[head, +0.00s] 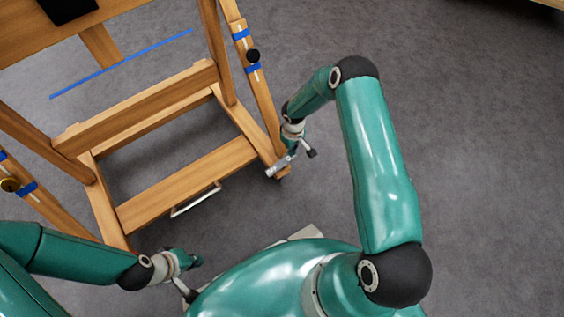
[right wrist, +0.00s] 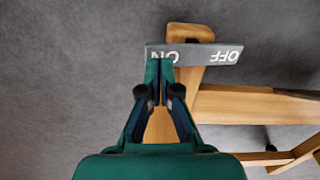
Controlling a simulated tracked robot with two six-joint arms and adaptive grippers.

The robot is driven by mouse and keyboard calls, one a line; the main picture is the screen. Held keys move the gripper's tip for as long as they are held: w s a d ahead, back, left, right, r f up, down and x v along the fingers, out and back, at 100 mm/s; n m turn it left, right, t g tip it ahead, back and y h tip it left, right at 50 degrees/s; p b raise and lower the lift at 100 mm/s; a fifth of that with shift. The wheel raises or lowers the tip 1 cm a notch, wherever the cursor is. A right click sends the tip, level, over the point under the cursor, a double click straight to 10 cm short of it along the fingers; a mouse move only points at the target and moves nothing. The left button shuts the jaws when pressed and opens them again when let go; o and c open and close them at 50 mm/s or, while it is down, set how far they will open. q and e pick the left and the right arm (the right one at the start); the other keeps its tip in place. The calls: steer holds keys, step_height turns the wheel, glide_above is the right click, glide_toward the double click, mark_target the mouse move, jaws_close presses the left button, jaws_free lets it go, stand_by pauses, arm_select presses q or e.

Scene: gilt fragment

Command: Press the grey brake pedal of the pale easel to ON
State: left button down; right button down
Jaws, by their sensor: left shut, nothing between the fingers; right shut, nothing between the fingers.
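The pale wooden easel (head: 185,187) stands at the left in the head view. Its grey brake pedal (head: 276,169) is a small plate at the foot of the near right corner. In the right wrist view the pedal (right wrist: 215,52) shows white ON and OFF lettering, upside down, with ON at the left. My right gripper (right wrist: 160,68) is shut and empty, its fingertips over the edge of the ON end. I cannot tell whether they touch it, or which end is lower. My left gripper (head: 196,262) is shut and empty, low and apart from the easel's front.
A pale metal handle-like bar (head: 195,200) sticks out below the easel's front board. A side post with blue tape and a black knob (head: 252,55) rises close to my right gripper. Grey floor (head: 480,150) is free on the right.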

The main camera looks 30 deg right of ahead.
steer(key=shift+f+b, duration=1.55)
steer(key=shift+f, duration=0.1)
stand_by(0.7)
steer(key=shift+r, duration=0.1)
steer(key=shift+r+p, duration=2)
steer(key=shift+r, duration=1.5)
